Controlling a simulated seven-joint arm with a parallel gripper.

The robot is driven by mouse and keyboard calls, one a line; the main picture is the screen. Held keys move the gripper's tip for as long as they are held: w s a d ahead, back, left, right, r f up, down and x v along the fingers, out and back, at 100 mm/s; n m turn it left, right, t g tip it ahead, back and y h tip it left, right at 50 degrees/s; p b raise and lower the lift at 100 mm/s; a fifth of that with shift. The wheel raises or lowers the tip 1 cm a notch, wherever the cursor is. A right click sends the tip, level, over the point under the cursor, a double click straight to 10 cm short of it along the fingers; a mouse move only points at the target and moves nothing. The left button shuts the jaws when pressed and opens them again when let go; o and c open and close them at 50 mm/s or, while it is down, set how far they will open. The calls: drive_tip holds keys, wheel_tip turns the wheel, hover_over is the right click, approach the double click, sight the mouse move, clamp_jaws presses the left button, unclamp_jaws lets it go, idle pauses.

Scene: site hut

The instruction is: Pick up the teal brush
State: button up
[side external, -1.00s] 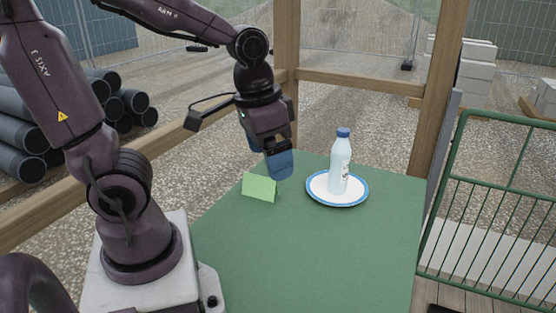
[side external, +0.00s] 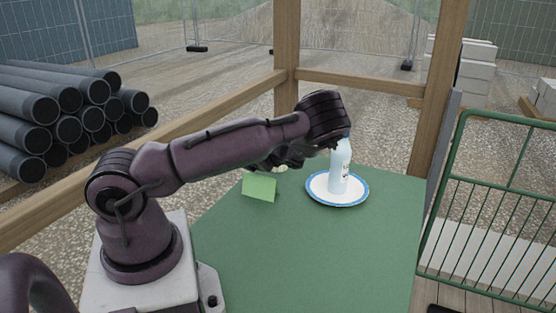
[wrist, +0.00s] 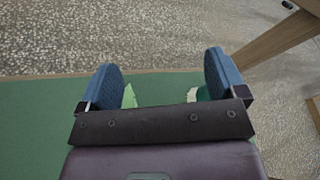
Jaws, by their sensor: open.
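The teal brush does not show clearly. In the wrist view, a small teal patch (wrist: 203,93) with a pale bit beside it shows at the inner side of the right finger; it may be part of the brush. In the side view, a small pale thing (side external: 282,168) shows on the table just behind the green card, mostly hidden. My gripper (wrist: 160,62) is open, with its two blue fingers apart and nothing held between them. It is above the far part of the table; in the side view my arm hides the fingers.
A light green card (side external: 259,187) stands on the green table (side external: 300,250), left of a blue-rimmed white plate (side external: 322,200). A blue-capped bottle (side external: 339,180) stands upright on the plate, close to my wrist in the picture. The front of the table is clear.

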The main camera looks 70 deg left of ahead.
drive_tip(key=w+a+m+t+y, duration=0.5)
drive_tip(key=w+m+t, duration=0.2)
drive_tip(key=w+m, duration=0.45)
drive_tip(key=shift+m, duration=0.25)
drive_tip(key=f, duration=0.5)
drive_tip(key=shift+s+a, duration=0.15)
drive_tip(key=shift+s, duration=0.15)
drive_tip(key=shift+f, duration=0.55)
drive_tip(key=a, duration=0.2)
drive_tip(key=a+f, duration=0.1)
drive_tip(key=shift+a, duration=0.35)
drive_tip(key=shift+w+a, duration=0.1)
drive_tip(key=shift+a, duration=0.5)
drive_tip(key=c, duration=1)
